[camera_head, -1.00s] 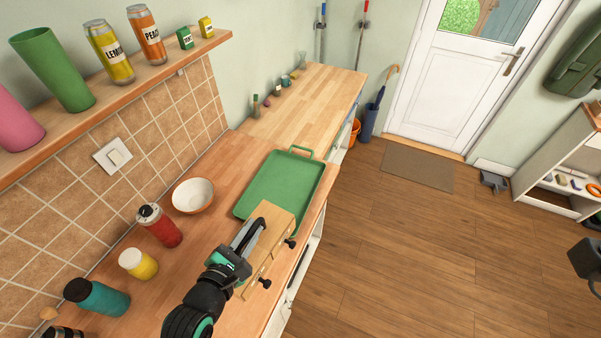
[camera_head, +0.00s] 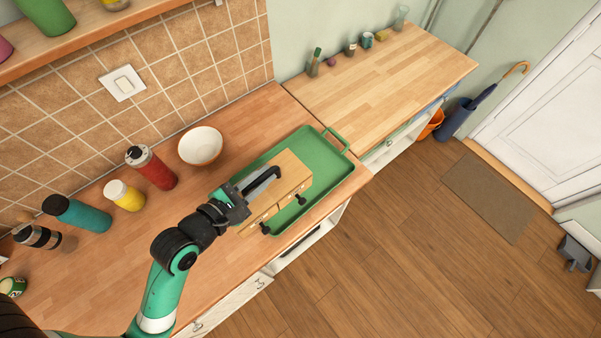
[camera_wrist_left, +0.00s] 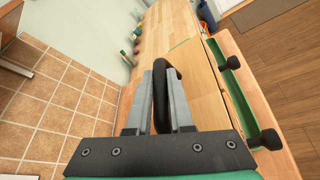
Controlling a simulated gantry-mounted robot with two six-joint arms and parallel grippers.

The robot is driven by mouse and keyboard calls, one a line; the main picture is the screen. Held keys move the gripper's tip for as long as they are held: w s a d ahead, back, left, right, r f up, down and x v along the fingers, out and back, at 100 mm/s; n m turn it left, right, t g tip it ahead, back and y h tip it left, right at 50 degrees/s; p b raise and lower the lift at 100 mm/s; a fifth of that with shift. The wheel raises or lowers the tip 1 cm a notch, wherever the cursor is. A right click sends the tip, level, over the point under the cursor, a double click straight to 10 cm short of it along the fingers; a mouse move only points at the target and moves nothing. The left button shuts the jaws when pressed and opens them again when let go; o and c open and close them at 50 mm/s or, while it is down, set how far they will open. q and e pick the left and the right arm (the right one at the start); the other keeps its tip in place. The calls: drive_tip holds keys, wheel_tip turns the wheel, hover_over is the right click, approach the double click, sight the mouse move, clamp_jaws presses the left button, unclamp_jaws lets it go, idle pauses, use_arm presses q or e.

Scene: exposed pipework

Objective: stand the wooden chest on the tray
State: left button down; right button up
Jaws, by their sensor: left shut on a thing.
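The wooden chest (camera_head: 292,173) is a light wood box with dark knobs on its front and a dark handle on top. In the head view it is over the green tray (camera_head: 325,160), covering its middle and near part; I cannot tell whether it touches the tray. My left gripper (camera_head: 262,181) is shut on the chest's handle. In the left wrist view the fingers (camera_wrist_left: 160,105) are on either side of the dark handle, with the chest (camera_wrist_left: 199,85) beside and below them. The tray's green rim (camera_wrist_left: 232,80) shows beyond the chest. My right gripper is not in view.
A white bowl (camera_head: 200,146), a red bottle (camera_head: 151,167), a yellow jar (camera_head: 124,195) and a teal bottle (camera_head: 77,214) stand on the counter left of the tray. The counter's front edge runs close along the tray. The farther wooden worktop (camera_head: 385,85) is mostly clear.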

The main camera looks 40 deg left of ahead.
sight(283, 157)
use_arm(q)
drive_tip(key=shift+s+a+f, duration=0.2)
drive_tip(key=shift+s+a, duration=0.05)
drive_tip(key=shift+s, duration=0.05)
drive_tip(key=x, duration=0.3)
drive_tip(key=b+x, duration=0.1)
drive_tip(key=x, duration=0.2)
drive_tip(key=a+f+b+x, duration=0.1)
drive_tip(key=x, duration=0.3)
drive_tip(key=shift+s, duration=0.3)
drive_tip(key=w+f+b, duration=0.1)
drive_tip(key=w+f, duration=0.1)
drive_tip(key=w+a+f+b, duration=0.1)
drive_tip(key=f, duration=0.1)
drive_tip(key=shift+w+f, duration=0.35)
drive_tip(key=shift+w, duration=0.05)
drive_tip(key=shift+w+f+b, duration=0.2)
drive_tip(key=shift+f+b, duration=0.15)
drive_tip(key=shift+f, duration=0.35)
drive_tip(key=shift+w+f+b, duration=0.2)
drive_tip(key=shift+f+b, duration=0.15)
drive_tip(key=shift+f, duration=0.35)
drive_tip(key=shift+w+f+b, duration=0.2)
drive_tip(key=shift+f+b, duration=0.15)
drive_tip(key=shift+f, duration=0.35)
drive_tip(key=shift+a, duration=0.1)
drive_tip(key=shift+f, duration=0.15)
drive_tip(key=c, duration=0.8)
unclamp_jaws()
